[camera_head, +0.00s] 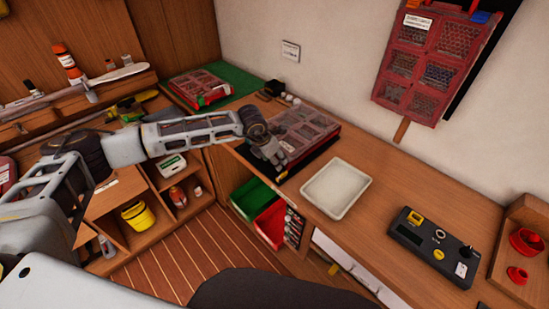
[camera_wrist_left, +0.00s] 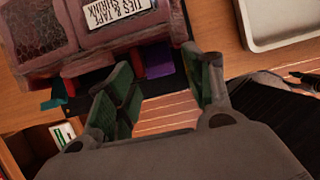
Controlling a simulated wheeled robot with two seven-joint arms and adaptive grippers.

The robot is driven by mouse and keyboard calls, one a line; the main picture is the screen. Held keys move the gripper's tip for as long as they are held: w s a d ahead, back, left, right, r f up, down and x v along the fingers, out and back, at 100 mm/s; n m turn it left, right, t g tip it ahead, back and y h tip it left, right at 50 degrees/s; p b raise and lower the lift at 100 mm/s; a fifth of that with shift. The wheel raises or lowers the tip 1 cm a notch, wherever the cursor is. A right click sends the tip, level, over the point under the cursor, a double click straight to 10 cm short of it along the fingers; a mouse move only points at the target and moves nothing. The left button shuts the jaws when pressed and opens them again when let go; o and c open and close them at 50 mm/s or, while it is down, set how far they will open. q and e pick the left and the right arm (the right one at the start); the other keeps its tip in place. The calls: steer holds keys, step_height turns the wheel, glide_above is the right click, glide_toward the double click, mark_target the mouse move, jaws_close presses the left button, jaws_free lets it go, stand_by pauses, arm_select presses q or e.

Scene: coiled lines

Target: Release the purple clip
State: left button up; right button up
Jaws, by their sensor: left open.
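The purple clip (camera_wrist_left: 158,62) shows in the left wrist view at the front edge of a dark red organizer case (camera_wrist_left: 100,27) with a white label. The purple clip cannot be made out there. A teal clip (camera_wrist_left: 54,103) sits farther left on the case's front. My right gripper is not in view.
A white tray (camera_head: 337,188) lies just right of the case. A black control box (camera_head: 433,247) is farther right on the bench. Green (camera_head: 252,198) and red (camera_head: 272,222) bins stand below the bench edge. Another red case (camera_head: 200,91) lies on a green mat behind.

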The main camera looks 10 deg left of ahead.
arm_select(q)
steer(key=shift+w+f, duration=0.1)
steer(key=shift+f, duration=0.2)
steer(key=c, duration=1)
steer(key=shift+f+t+b, duration=0.3)
steer(key=shift+t+b, duration=0.1)
steer(key=shift+b, duration=0.6)
steer(key=shift+s+a+h+b, duration=0.1)
steer(key=shift+s+h+b, duration=0.25)
steer(key=shift+b, duration=0.4)
steer(key=shift+w, duration=0.1)
